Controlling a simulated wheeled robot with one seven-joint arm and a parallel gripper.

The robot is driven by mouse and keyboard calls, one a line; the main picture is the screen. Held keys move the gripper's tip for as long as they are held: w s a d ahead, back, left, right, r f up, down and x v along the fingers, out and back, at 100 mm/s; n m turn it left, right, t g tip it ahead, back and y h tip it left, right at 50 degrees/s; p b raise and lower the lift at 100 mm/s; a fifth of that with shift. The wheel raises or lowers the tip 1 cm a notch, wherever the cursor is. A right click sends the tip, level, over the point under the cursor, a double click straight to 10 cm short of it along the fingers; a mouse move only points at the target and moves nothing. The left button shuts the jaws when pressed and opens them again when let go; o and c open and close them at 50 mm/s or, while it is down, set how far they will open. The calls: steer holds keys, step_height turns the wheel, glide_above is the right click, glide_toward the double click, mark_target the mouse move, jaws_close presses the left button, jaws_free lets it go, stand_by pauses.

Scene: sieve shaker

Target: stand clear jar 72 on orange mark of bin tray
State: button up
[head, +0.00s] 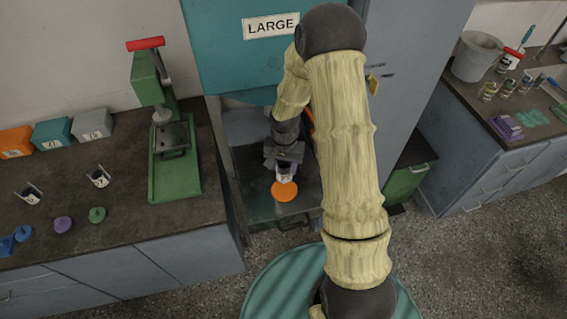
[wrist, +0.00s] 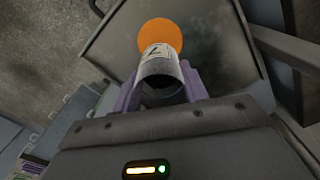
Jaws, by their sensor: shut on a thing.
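The clear jar (wrist: 158,65) is in my gripper (wrist: 160,88), between its purple fingers, with a white label on its side. Its number is too small to read surely. In the head view the jar (head: 284,172) hangs below my gripper (head: 284,160), just behind the orange mark (head: 285,191). The orange mark (wrist: 161,35) is a round disc on the dark bin tray (head: 257,207), seen just past the jar in the wrist view. The jar overlaps the mark's edge in both views. I cannot tell whether the jar touches the tray.
The tray sits under a teal cabinet labelled LARGE (head: 271,25). A green press (head: 172,150) stands on the left counter, with two small jars (head: 98,177) and coloured lids (head: 97,214). A grey cabinet (head: 410,60) stands right of the tray. The tray's front part is clear.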

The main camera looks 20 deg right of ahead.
steer(key=shift+f, duration=0.1)
steer(key=shift+w+f+b, duration=0.15)
steer(key=shift+f+b, duration=0.3)
steer(key=shift+d+f+b, duration=0.15)
steer(key=shift+f+b, duration=0.4)
steer(key=shift+f, duration=0.15)
steer(key=shift+a+f+b, duration=0.25)
steer(key=shift+f+b, duration=0.65)
steer(key=shift+f, duration=0.25)
steer(key=shift+s+f, duration=0.1)
steer(key=shift+s, duration=0.1)
steer(key=shift+d, duration=0.1)
steer(key=shift+f+b, duration=1.05)
steer(key=shift+f, duration=0.45)
stand_by(0.5)
steer(key=o, duration=1.2)
